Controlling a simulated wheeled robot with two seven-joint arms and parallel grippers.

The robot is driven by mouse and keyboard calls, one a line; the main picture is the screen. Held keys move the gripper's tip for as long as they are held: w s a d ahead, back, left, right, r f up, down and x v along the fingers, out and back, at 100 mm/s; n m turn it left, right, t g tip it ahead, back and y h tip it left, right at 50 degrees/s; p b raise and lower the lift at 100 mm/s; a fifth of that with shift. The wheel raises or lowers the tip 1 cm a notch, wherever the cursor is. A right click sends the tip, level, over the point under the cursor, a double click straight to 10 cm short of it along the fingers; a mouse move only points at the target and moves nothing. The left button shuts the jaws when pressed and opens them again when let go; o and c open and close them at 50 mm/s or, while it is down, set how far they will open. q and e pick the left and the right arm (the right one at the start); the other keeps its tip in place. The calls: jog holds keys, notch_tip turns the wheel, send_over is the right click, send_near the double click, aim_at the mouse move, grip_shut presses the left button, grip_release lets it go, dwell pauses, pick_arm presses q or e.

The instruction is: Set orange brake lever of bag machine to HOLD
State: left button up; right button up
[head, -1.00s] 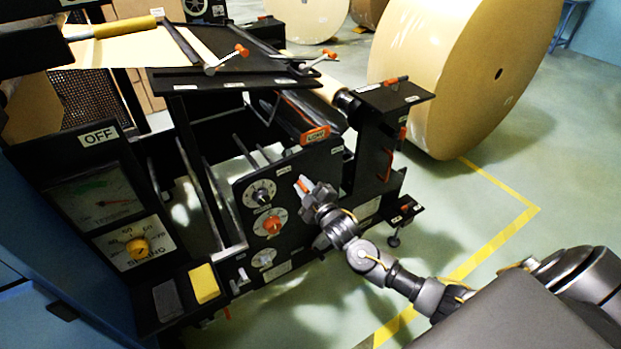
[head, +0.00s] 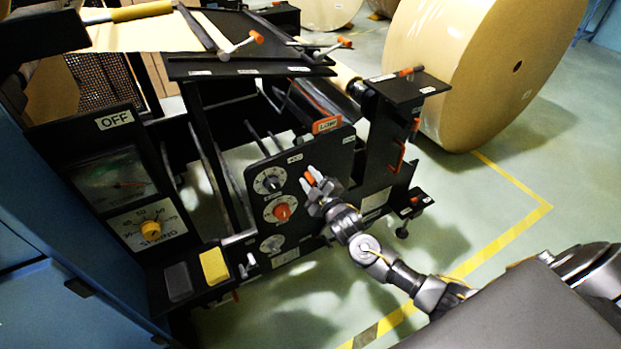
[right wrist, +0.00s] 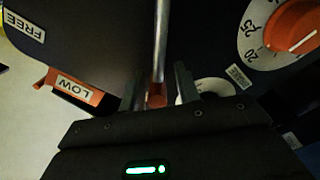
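The orange brake lever (head: 310,179) is on the right part of the black machine panel (head: 300,215). In the right wrist view its silver rod (right wrist: 161,45) runs down from the top to an orange grip (right wrist: 156,95). My right gripper (head: 313,180) is at the lever's grip. In the right wrist view its fingers (right wrist: 160,88) stand on either side of the grip, with gaps showing, so it looks open. A FREE label (right wrist: 25,24) is at upper left there. I cannot read a HOLD label. My left gripper is not in view.
The panel carries dials left of the lever, one with an orange knob (head: 282,211). A large kraft roll (head: 480,70) stands behind. Open floor (head: 470,240) lies right of the machine.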

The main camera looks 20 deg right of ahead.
jog(key=shift+o, duration=0.5)
jog(key=shift+r, duration=0.1)
jog(key=shift+s, duration=0.35)
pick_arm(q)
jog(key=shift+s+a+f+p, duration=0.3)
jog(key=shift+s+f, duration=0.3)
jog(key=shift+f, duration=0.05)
pick_arm(e)
jog(key=s, duration=1)
jog(key=shift+d, duration=0.3)
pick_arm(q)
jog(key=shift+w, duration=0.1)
